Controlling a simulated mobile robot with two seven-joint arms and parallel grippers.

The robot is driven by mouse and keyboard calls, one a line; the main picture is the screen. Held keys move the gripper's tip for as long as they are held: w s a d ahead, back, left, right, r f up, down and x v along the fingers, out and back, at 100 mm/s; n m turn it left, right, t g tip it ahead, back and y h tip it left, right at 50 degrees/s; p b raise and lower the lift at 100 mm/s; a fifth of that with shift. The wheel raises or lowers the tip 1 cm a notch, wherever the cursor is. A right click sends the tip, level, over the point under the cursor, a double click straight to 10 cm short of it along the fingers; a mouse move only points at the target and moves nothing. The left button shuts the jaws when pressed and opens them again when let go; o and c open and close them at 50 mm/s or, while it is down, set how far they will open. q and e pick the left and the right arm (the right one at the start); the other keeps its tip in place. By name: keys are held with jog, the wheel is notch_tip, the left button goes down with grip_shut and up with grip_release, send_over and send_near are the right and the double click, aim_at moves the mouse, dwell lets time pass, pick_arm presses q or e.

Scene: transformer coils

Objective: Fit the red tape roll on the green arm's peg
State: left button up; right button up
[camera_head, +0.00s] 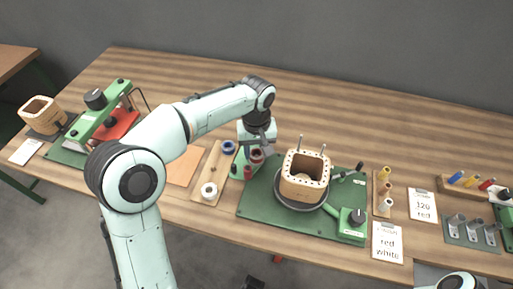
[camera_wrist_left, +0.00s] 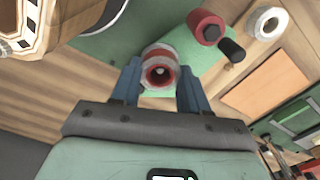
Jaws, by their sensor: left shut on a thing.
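The red tape roll (camera_head: 257,156) is held in my left gripper (camera_head: 257,148), just left of the green board. In the left wrist view the roll (camera_wrist_left: 159,68) has a red band, pale edges and an open hole facing the camera, between the two blue fingers of my left gripper (camera_wrist_left: 160,85). The green arm (camera_wrist_left: 184,42) shows beneath and beyond the roll, with a red cylinder (camera_wrist_left: 206,27) and a black knob on it. I cannot tell whether the roll is around the peg or above it.
A wooden coil former (camera_head: 304,176) with upright pins stands on the green board (camera_head: 258,204), close right of my left gripper. A wooden rack (camera_head: 212,171) left of it holds a blue roll (camera_head: 228,147) and a white roll (camera_head: 209,190). The table behind is clear.

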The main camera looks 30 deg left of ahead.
pick_arm(q)
jog(key=o, duration=1.5)
jog(key=shift+r+p, duration=2.15)
jog(key=shift+r, duration=0.4)
pick_arm(e)
jog(key=r, duration=0.1)
jog(key=w+r, duration=0.1)
jog(key=r, duration=0.2)
jog(key=shift+w+r, duration=0.2)
jog(key=shift+w, duration=0.05)
jog(key=shift+s, duration=0.1)
